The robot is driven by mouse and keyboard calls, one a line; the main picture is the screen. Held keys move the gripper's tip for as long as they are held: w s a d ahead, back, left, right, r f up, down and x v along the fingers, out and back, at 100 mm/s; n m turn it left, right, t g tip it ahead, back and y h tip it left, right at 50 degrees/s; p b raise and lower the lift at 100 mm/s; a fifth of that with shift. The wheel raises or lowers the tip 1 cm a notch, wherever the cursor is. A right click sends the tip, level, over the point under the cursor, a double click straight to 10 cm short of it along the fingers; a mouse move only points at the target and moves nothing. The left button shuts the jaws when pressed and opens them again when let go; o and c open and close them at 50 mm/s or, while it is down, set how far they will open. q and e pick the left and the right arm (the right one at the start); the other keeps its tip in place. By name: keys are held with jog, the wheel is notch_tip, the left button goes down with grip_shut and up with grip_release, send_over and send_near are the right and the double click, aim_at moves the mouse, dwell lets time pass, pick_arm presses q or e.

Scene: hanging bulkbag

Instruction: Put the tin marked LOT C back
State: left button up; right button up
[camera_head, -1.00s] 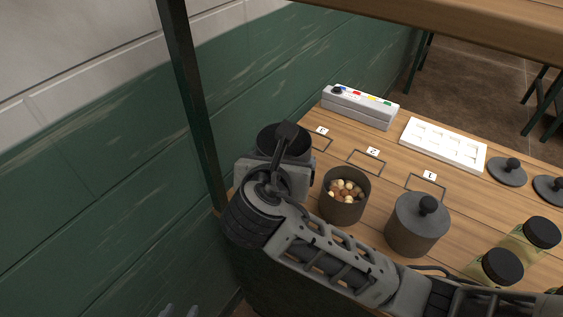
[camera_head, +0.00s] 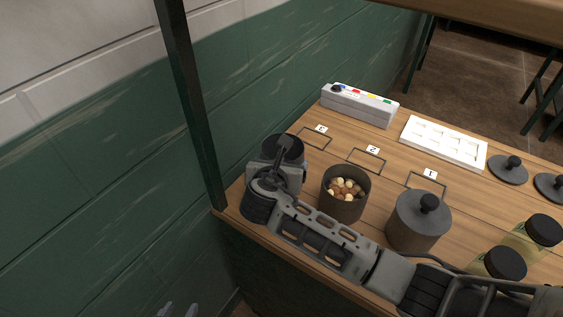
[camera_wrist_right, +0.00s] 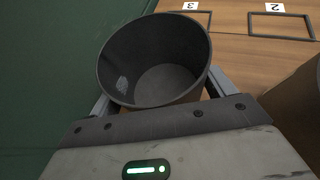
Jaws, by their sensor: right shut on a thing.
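My right gripper (camera_head: 276,162) is shut on a dark, open tin (camera_head: 288,145) at the table's left end, beside the outlined square marked 3 (camera_head: 318,139). In the right wrist view the tin (camera_wrist_right: 165,85) sits between the fingers, empty, with a pale patch on its inner wall. A second open tin (camera_head: 343,207) holds brown and cream pieces. A third tin (camera_head: 417,230) has a knobbed lid on. No LOT C marking is legible. Only the grey tips of my left gripper (camera_head: 179,311) show at the bottom edge.
Empty outlined squares marked 2 (camera_head: 366,160) and 1 (camera_head: 427,185) lie behind the tins. A white box with coloured buttons (camera_head: 358,105), a white tray (camera_head: 443,143), loose lids (camera_head: 508,172) and black-capped jars (camera_head: 500,265) stand around. A dark post (camera_head: 190,100) rises at left.

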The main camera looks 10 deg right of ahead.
jog(key=o, duration=1.5)
jog(key=shift+f, duration=0.1)
jog(key=shift+s+a+r, duration=0.1)
jog(key=shift+s+r, duration=0.1)
jog(key=shift+r, duration=0.05)
jog(key=v, duration=1.1)
jog(key=shift+s+p, duration=0.25)
jog(key=shift+p, duration=0.15)
